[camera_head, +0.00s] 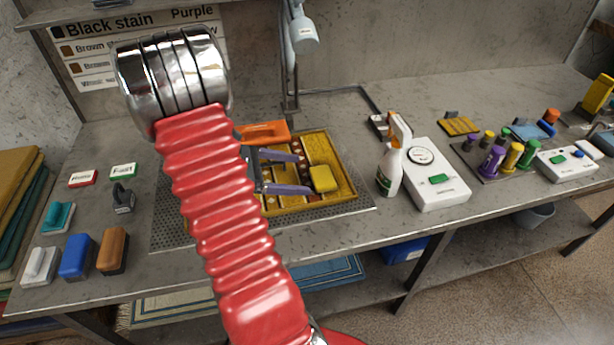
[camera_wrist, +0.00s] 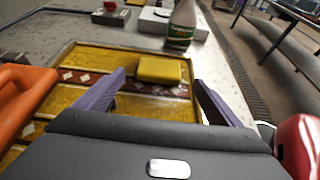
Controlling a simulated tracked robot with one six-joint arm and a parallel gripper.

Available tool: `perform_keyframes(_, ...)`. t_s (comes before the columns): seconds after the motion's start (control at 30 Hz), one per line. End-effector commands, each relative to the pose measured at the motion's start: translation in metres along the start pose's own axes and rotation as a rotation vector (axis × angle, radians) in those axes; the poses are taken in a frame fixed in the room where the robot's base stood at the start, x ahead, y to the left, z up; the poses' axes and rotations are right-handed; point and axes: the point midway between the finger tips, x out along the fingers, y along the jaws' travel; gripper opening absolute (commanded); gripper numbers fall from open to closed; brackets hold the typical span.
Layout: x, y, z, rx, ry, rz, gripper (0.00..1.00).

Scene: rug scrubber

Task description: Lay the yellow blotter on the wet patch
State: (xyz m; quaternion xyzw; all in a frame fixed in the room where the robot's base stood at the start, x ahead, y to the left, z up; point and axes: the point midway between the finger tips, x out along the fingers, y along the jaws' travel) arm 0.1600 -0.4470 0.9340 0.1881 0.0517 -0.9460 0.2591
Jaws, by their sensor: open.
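The yellow blotter (camera_head: 323,178) is a small block lying on the right part of the yellow, brown-banded rug (camera_head: 341,160). In the wrist view the blotter (camera_wrist: 160,70) lies ahead, between the lines of my purple fingers. My gripper (camera_head: 303,174) is open and empty over the rug, its fingertips just left of the blotter in the head view. I cannot tell whether they touch it. The rug (camera_wrist: 95,57) looks glossy in the wrist view, and I cannot pick out a distinct wet patch. My arm and gripper hide the rug's left part.
An orange tool (camera_head: 263,132) lies at the rug's back edge, close to my gripper. A spray bottle (camera_head: 390,170) and a white device (camera_head: 435,175) stand to the right. Several brushes and blocks, including a blue one (camera_head: 77,256), stand at the left. The bench front right of the rug is clear.

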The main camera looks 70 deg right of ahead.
Motion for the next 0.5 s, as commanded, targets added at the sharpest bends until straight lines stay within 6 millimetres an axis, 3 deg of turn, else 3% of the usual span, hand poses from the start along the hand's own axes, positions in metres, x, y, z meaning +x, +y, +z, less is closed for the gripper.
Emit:
perform_keyframes(0.2, -0.037, 0.001, 0.0, 0.001, 0.0, 0.004, 0.88)
perform_keyframes(0.5, -0.053, 0.0, 0.0, 0.0, 0.0, 0.0, 0.88)
